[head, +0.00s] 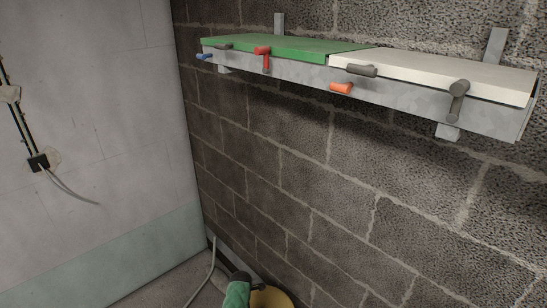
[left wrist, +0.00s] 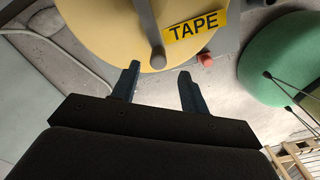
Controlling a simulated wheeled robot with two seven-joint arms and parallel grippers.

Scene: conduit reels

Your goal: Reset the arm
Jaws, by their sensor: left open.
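My left gripper (left wrist: 158,82) shows in the left wrist view with its two dark fingers apart and nothing between them. Beyond the fingertips is a yellow round reel (left wrist: 100,25) with a grey bar across it and a yellow label reading TAPE (left wrist: 195,32). I cannot tell the exact gap between fingers and reel. In the head view neither gripper shows. A yellow round thing (head: 272,298) and a green thing (head: 237,292) show at the bottom edge, mostly cut off.
A wall shelf with a green board (head: 275,48) and a white board (head: 435,72) carries several coloured pegs along its front. A green reel (left wrist: 282,60) stands right in the wrist view. A cable (head: 72,190) hangs from a black box on the left wall.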

